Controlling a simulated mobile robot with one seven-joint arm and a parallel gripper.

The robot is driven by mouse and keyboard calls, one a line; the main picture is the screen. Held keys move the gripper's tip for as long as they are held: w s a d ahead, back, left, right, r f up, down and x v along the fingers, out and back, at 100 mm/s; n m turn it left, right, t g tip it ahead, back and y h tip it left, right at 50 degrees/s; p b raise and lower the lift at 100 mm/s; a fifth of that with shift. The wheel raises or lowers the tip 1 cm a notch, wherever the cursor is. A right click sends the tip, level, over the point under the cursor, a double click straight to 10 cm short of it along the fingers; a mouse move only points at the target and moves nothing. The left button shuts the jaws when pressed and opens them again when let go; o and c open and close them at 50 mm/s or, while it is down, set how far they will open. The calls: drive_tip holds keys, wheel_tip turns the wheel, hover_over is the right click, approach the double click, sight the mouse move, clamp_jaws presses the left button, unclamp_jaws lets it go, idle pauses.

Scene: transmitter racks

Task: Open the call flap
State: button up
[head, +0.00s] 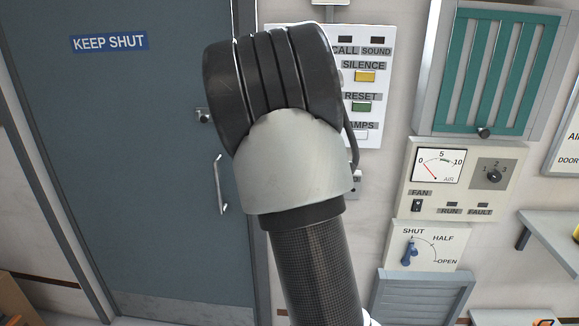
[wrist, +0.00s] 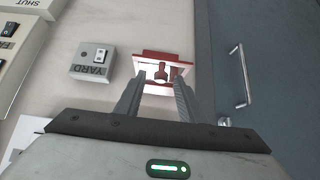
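In the wrist view a small red and white wall unit (wrist: 163,57), which looks like the call point with its flap, sits on the pale wall. A dark red knob-like part shows at its middle, between my fingers. I cannot tell clearly which part is the flap or how it stands. My gripper (wrist: 158,78) is open, its two fingers apart and pointing at the unit, with their tips overlapping its lower part in the picture. Contact cannot be told. In the head view my arm hides the unit and the gripper.
A grey YARD switch box (wrist: 93,62) is left of the unit in the wrist view. A blue-grey door (head: 120,150) with a bar handle (head: 220,185) stands close by. A white panel (head: 372,125) with SILENCE and RESET buttons is partly behind my arm.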

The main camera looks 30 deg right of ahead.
drive_tip(key=v, duration=1.6)
drive_tip(key=shift+s+a+r, duration=0.1)
